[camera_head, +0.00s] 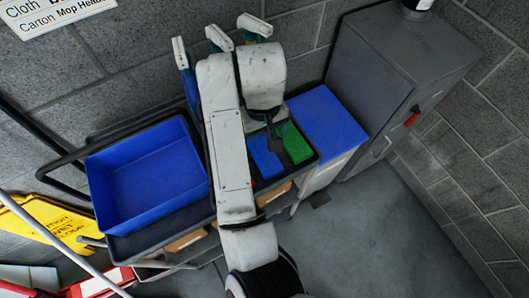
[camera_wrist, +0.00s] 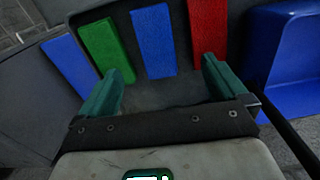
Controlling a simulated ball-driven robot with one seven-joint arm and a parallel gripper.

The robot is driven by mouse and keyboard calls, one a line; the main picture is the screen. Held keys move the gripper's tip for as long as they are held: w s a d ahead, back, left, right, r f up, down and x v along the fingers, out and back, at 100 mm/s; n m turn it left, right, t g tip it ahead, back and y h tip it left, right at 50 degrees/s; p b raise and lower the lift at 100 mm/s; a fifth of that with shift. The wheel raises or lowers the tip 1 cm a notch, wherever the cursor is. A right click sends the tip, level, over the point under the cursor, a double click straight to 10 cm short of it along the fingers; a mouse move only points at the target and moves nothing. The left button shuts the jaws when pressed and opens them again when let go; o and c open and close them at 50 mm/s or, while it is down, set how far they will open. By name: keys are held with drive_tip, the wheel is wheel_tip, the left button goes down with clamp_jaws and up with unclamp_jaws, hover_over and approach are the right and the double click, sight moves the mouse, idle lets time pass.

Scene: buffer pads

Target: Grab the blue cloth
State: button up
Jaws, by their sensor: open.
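The blue cloth (camera_wrist: 154,40) is a flat folded strip in a dark tray (camera_wrist: 178,85), between a green cloth (camera_wrist: 105,50) and a red cloth (camera_wrist: 208,28). In the head view the blue cloth (camera_head: 264,157) lies left of the green cloth (camera_head: 296,145), partly covered by my arm. My gripper (camera_wrist: 160,70) is open and empty, its two green fingers wide apart. In the wrist view the blue cloth appears between and beyond the fingertips. The gripper looks to be above the tray, apart from the cloth. In the head view my arm mostly hides the red cloth.
A large blue bin (camera_head: 104,188) sits on the cart left of the tray. A blue surface (camera_head: 325,118) is to its right, beside a grey cabinet (camera_head: 365,85). Spray bottles (camera_head: 184,68) stand behind my arm. A yellow sign (camera_head: 50,225) is at left. Floor at lower right is clear.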

drive_tip(key=b, duration=0.3)
hover_over(264, 155)
drive_tip(key=f, duration=0.5)
drive_tip(key=shift+s+f, duration=0.15)
drive_tip(key=shift+s, duration=0.2)
drive_tip(key=shift+w+f+b, duration=0.15)
drive_tip(key=shift+f+b, duration=0.6)
drive_tip(key=shift+b, duration=0.15)
drive_tip(key=shift+w+f+p, duration=0.15)
drive_tip(key=shift+f+p, duration=0.15)
drive_tip(key=shift+f, duration=0.05)
drive_tip(key=shift+w+f, duration=0.1)
drive_tip(key=shift+f, duration=1.3)
drive_tip(key=c, duration=1.1)
drive_tip(key=shift+c, duration=0.2)
